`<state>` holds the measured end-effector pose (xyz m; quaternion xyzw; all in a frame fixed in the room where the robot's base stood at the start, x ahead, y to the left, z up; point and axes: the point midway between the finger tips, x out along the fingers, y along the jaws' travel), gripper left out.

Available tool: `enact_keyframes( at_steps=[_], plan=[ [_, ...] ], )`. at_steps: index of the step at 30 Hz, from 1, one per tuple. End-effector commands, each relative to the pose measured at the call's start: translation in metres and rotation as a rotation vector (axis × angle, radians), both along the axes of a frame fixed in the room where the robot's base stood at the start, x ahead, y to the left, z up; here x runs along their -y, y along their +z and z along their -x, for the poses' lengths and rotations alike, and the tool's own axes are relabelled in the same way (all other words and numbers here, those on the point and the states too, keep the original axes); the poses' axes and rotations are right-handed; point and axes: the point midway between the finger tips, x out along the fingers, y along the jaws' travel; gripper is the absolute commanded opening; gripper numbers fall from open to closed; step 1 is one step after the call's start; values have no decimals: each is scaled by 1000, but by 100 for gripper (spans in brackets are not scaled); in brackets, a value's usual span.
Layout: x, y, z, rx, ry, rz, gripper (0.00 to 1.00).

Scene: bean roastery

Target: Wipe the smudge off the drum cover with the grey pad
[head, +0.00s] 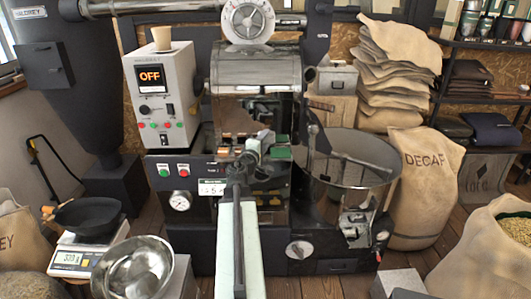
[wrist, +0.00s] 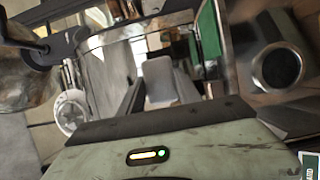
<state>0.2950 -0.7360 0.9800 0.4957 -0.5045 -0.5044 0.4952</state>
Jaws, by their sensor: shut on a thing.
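The roaster's drum cover (head: 255,72) is the curved metal housing at the centre of the head view, above a shiny front panel. I cannot clearly make out a smudge among its streaks and reflections. My gripper (head: 254,150) is in front of the roaster, below the cover. In the wrist view my gripper (wrist: 160,95) is shut on a pale grey block, the grey pad (wrist: 165,88), held between the fingers. The pad faces shiny metal of the machine. Whether it touches the metal cannot be told. My arm hides part of the roaster's lower front.
A control box (head: 160,95) reading OFF, with a paper cup (head: 161,38) on top, stands left of the drum. A round cooling tray (head: 352,170) with a stirring arm is on the right. A steel bowl (head: 140,268) and a scale (head: 85,258) are at lower left.

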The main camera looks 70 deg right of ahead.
Motion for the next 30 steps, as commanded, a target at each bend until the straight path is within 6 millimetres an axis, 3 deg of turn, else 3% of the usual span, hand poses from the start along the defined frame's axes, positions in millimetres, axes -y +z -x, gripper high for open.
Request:
enact_keyframes(
  at_steps=[8,21,30],
  plan=[
    [10,4,-4,0,0,0,8],
    [54,4,-21,0,-1,0,8],
    [56,4,-21,0,-1,0,8]
  ],
)
